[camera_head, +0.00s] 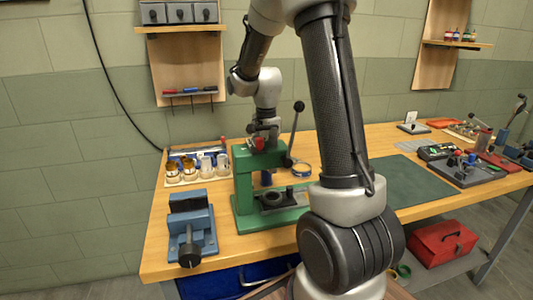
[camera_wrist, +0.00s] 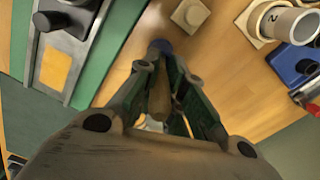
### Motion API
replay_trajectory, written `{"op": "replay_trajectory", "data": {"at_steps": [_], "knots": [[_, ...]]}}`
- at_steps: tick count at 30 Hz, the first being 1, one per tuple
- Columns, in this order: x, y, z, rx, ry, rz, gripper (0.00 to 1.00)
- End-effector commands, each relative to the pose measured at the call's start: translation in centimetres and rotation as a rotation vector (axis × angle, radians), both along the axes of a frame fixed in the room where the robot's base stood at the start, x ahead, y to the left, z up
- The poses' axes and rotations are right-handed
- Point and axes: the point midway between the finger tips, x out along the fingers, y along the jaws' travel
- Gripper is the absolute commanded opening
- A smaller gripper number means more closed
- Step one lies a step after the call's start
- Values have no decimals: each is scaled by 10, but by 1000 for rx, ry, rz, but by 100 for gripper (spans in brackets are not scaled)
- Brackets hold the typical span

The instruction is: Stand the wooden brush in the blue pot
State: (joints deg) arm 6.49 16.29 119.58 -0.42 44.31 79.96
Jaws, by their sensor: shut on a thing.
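My gripper (camera_wrist: 166,76) is shut on a brown wooden handle, the wooden brush (camera_wrist: 160,98), which lies lengthwise between the fingers in the wrist view. A small round blue piece with a grey top (camera_wrist: 160,46) shows just past the fingertips. I cannot tell whether it is the blue pot or part of the brush. The brush cannot be made out there, and no blue pot is clearly seen.
The green press (camera_head: 243,190) with its upright lever stands close to my gripper. A blue vise (camera_head: 190,225) is at the front left. A rack of cups (camera_head: 190,180) stands at the left back. A round dish (camera_head: 302,170) lies right of the press.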

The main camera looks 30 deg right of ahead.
Motion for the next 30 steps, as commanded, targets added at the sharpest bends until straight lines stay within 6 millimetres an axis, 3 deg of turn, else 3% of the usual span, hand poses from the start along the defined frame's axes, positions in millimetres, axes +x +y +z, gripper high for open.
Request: {"op": "replay_trajectory", "data": {"at_steps": [9,10,14,24,30], "knots": [[0,0,-1,0,0,0,0],[0,0,-1,0,0,0,15],[0,0,-1,0,0,0,36],[1,0,2,0,-2,0,36],[1,0,32,-1,-6,0,36]]}}
